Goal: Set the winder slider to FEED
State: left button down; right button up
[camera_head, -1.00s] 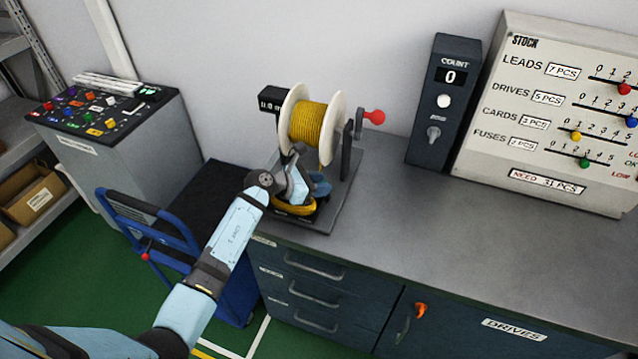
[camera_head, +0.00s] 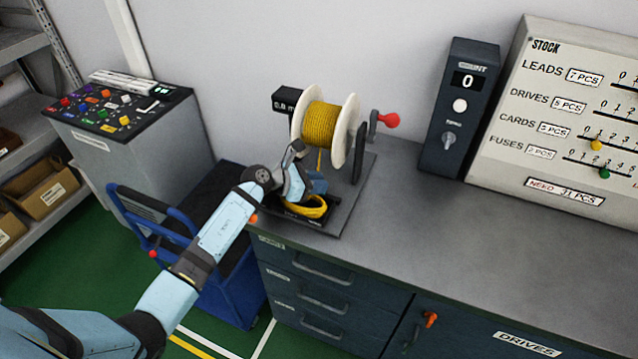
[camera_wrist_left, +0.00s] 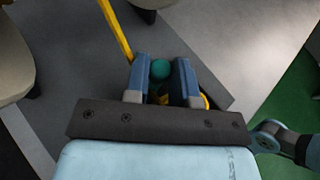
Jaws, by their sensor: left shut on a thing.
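The winder stands on the bench's left end, with a yellow cable spool (camera_head: 323,124), a red crank knob (camera_head: 389,120) and a dark base plate (camera_head: 349,215). My left gripper (camera_head: 314,188) is low at the front of the winder, below the spool. In the left wrist view its two blue fingers (camera_wrist_left: 160,82) are on either side of a round teal knob (camera_wrist_left: 160,69), and the gripper is shut on it. A yellow cable (camera_wrist_left: 116,30) runs down beside the fingers. The slider's track and any FEED marking are hidden or unreadable. My right gripper is not in view.
A COUNT box (camera_head: 456,110) and a STOCK board (camera_head: 565,120) stand at the bench's back right. A blue cart (camera_head: 225,270) stands left of the bench, near my left arm. The bench top (camera_head: 440,235) right of the winder is clear.

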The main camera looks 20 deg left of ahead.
pick_arm(q)
jog(key=c, duration=1)
grip_release()
notch_tip(320, 180, up, 20)
jog(key=shift+b, duration=0.85)
